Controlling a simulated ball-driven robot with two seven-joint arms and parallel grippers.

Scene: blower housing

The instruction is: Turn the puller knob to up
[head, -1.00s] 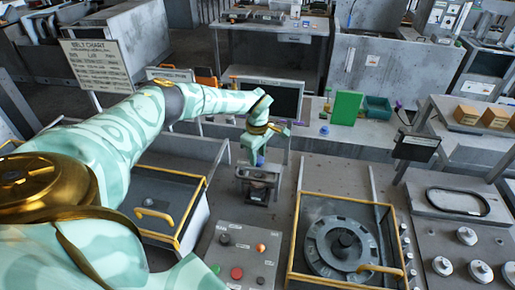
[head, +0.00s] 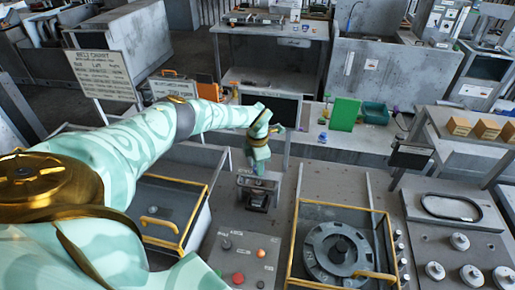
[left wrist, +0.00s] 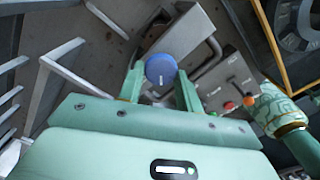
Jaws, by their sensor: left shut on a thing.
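The puller knob (left wrist: 161,68) is a round blue knob with a small white mark on its face in the left wrist view. My left gripper (left wrist: 160,84) is shut on it, with one green finger on each side. In the head view my left gripper (head: 258,172) points down onto a small grey metal bracket (head: 257,197) on the bench. The knob is mostly hidden there by the gripper.
A control panel (head: 242,257) with red, green and orange buttons lies in front of the bracket. A yellow-framed dial unit (head: 322,254) stands to the right, and a yellow-railed box (head: 172,203) to the left. A belt chart sign (head: 103,72) stands behind my arm.

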